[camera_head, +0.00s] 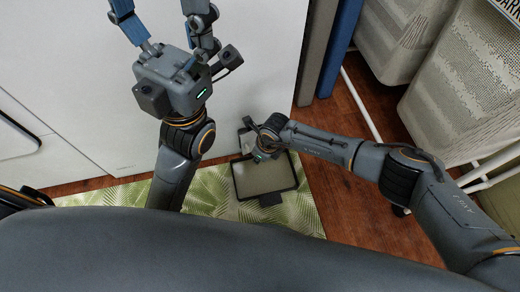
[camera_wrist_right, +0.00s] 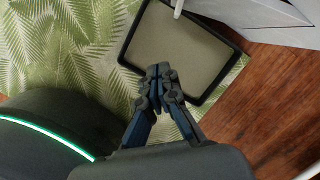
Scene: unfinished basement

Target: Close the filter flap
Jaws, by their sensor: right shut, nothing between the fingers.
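The filter flap (camera_head: 264,178) is a dark-framed panel with a beige-grey face. It stands out from the lower front of a white appliance (camera_head: 240,75), above the floor mat. My right gripper (camera_head: 260,154) is at the flap's appliance side and partly covers it. In the right wrist view, the same gripper (camera_wrist_right: 160,72) is shut and empty, its tips in front of the flap (camera_wrist_right: 180,48); contact cannot be told. My left gripper (camera_head: 158,8) is raised in front of the appliance, blue fingers spread, tips near the top edge. The flap's hinge is hidden.
A green leaf-patterned mat (camera_head: 215,195) lies on the wooden floor (camera_head: 345,205). Woven laundry baskets (camera_head: 470,75) on a white pipe frame (camera_head: 362,105) stand at the right. Blue and grey panels (camera_head: 340,45) stand beside the appliance.

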